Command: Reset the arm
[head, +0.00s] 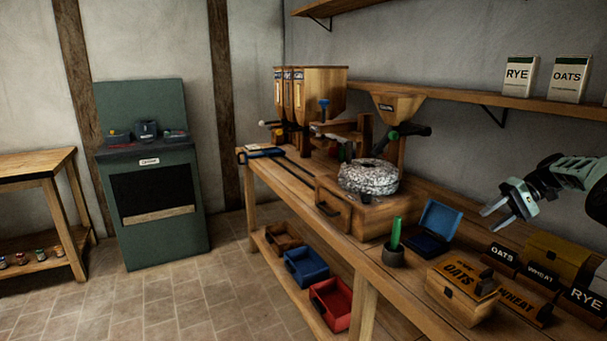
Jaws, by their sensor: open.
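My gripper (505,212) is at the right of the head view, at the end of my arm (560,182). It is raised above the wooden workbench (405,310). Its two pale fingers are apart, point left and down, and hold nothing. Below it on the bench are an open blue box (438,225) and a wooden box marked OATS (462,290). The rest of my arm runs out of the right edge.
A millstone (368,177) sits on a wooden base mid-bench, with hoppers (318,92) behind. A green-handled tool (396,233) stands in a dark cup. A shelf (455,100) runs along the wall. Labelled blocks crowd the right end. Floor (200,300) at left is clear.

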